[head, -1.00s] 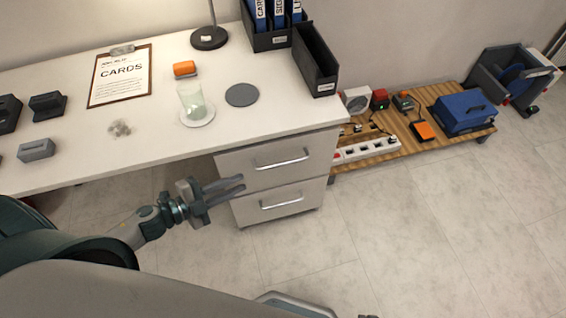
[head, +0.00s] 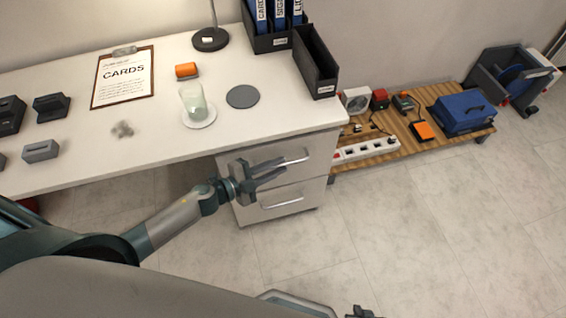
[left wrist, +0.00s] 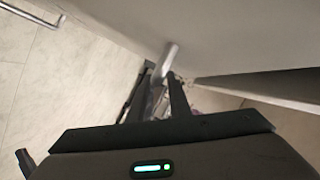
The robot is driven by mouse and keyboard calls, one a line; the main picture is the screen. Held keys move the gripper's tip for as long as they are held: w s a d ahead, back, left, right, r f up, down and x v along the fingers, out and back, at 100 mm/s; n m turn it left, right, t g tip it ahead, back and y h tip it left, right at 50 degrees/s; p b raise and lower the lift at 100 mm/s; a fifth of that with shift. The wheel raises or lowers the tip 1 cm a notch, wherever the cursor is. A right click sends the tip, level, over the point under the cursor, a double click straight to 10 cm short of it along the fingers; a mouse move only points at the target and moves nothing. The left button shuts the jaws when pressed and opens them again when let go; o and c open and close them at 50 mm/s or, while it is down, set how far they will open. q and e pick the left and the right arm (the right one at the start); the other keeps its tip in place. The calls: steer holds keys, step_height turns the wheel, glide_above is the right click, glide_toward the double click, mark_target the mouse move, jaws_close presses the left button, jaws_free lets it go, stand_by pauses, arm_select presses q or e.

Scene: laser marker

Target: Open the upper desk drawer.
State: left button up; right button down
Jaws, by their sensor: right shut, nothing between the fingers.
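The upper drawer (head: 262,155) is a grey front under the desk's right end, and it is closed. Its silver bar handle (head: 297,161) also shows in the left wrist view (left wrist: 168,58). My left gripper (head: 284,167) is open in front of this drawer, with its fingertips at the handle. In the left wrist view, the handle's bar appears between the two spread fingers (left wrist: 162,85); contact cannot be made out. The lower drawer (head: 270,205) is closed below, with its own bar handle (head: 283,203). My right gripper (head: 363,313) is shut and empty at the bottom edge, partly cut off.
The white desk top (head: 160,135) holds a clipboard (head: 124,78), a glass (head: 193,100) on a coaster and a black file holder (head: 316,62). A low wooden platform (head: 375,147) with tools stands right of the drawers. The floor (head: 400,230) in front is clear.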

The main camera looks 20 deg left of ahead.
arm_select(q)
steer(key=shift+x, duration=1.15)
steer(key=c, duration=0.4)
jaws_close()
arm_select(e)
steer(key=shift+s+d, duration=0.1)
steer(key=shift+s, duration=0.35)
arm_select(q)
steer(key=shift+d, duration=0.1)
